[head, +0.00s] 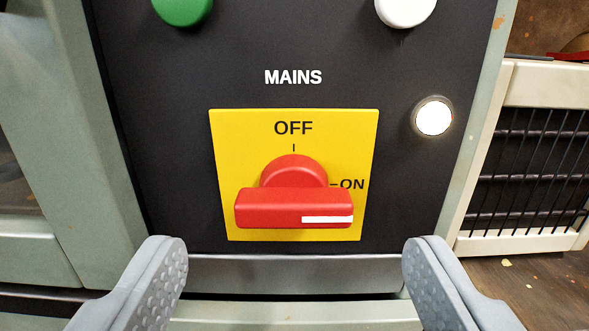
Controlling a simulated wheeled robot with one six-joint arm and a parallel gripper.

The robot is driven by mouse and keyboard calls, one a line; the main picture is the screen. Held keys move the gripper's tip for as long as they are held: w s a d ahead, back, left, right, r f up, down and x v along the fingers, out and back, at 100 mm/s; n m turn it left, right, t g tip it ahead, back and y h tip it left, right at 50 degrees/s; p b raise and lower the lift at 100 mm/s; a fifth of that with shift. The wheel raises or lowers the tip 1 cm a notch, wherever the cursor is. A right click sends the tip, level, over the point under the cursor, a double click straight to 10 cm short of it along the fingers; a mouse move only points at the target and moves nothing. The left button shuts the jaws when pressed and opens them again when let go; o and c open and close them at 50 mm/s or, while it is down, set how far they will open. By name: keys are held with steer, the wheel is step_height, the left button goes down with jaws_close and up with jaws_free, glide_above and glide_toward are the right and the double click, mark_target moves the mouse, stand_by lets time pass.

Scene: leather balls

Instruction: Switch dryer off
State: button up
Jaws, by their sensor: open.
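The red rotary mains switch (293,207) sits on a yellow plate (230,140) marked OFF at the top and ON at the right. Its handle lies level, and the white mark on its right end points toward ON. The word MAINS is printed above the plate on a black panel (160,130). My gripper (295,245) is open and empty. Its two grey fingers are spread wide at the lower left and lower right, in front of the panel and below the switch, with no visible contact with the handle.
A green button (182,10) and a white button (405,10) are at the panel's top. A white round lamp (434,118) looks lit at the right. A grey-green frame (60,120) borders the panel. A cream crate with dark bars (530,165) stands at the right.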

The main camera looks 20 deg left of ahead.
mark_target(295, 214)
steer(key=shift+x, duration=1.8)
steer(key=shift+c, duration=0.2)
steer(key=c, duration=0.9)
